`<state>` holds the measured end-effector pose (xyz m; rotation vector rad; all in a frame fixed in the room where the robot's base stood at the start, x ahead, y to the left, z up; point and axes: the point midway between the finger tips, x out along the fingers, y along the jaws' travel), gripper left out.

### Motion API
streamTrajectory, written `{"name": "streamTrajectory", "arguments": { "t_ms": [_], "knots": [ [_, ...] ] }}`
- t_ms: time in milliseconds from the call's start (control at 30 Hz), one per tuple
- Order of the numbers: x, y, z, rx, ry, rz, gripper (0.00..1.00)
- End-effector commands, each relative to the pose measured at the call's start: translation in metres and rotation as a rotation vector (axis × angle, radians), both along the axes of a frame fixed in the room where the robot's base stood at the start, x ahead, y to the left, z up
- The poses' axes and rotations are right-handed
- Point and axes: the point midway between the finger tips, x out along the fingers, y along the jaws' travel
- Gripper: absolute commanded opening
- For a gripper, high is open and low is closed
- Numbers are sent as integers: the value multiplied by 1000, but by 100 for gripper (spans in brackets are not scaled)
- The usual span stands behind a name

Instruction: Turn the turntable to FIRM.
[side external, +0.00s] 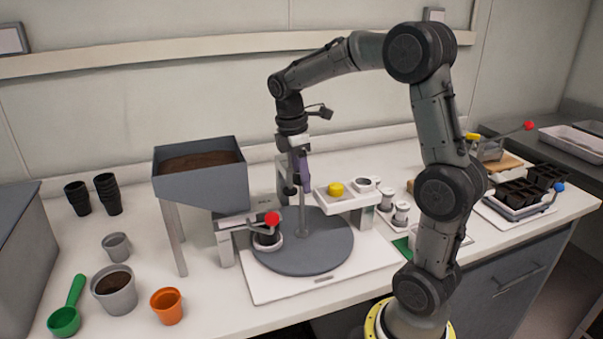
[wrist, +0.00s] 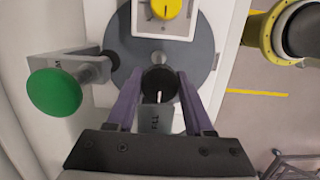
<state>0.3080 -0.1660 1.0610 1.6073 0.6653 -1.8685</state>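The turntable (side external: 318,262) is a grey disc on a white base, with an upright post at its middle. It also shows in the wrist view (wrist: 207,62). My gripper (wrist: 160,78) points down above the far part of the disc; in the side view its purple finger (side external: 303,168) shows. The two fingers stand apart on either side of a dark round knob (wrist: 158,84) with a white line. I cannot tell if they touch it. A tab reading FILL (wrist: 156,118) lies just below the knob. I cannot read a FIRM label in either view.
A yellow knob (side external: 337,189) sits on a white station at the right. A green knob (wrist: 55,92) is left of my fingers. A soil hopper (side external: 200,183) stands left; pots and a scoop lie front left.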

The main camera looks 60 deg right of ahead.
Motion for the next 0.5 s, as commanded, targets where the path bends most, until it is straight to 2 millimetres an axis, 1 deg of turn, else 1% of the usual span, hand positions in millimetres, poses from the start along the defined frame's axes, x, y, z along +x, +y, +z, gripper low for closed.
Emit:
{"name": "streamTrajectory", "arguments": {
  "t_ms": [33, 133, 267, 367, 500],
  "knots": [
    [0, 0, 0, 0, 0, 0, 40],
    [0, 0, 0, 0, 0, 0, 22],
    [0, 0, 0, 0, 0, -29, 21],
    [1, 0, 0, 0, -1, -136, 21],
    [0, 0, 0, 0, 0, -333, 21]
  ]
}}
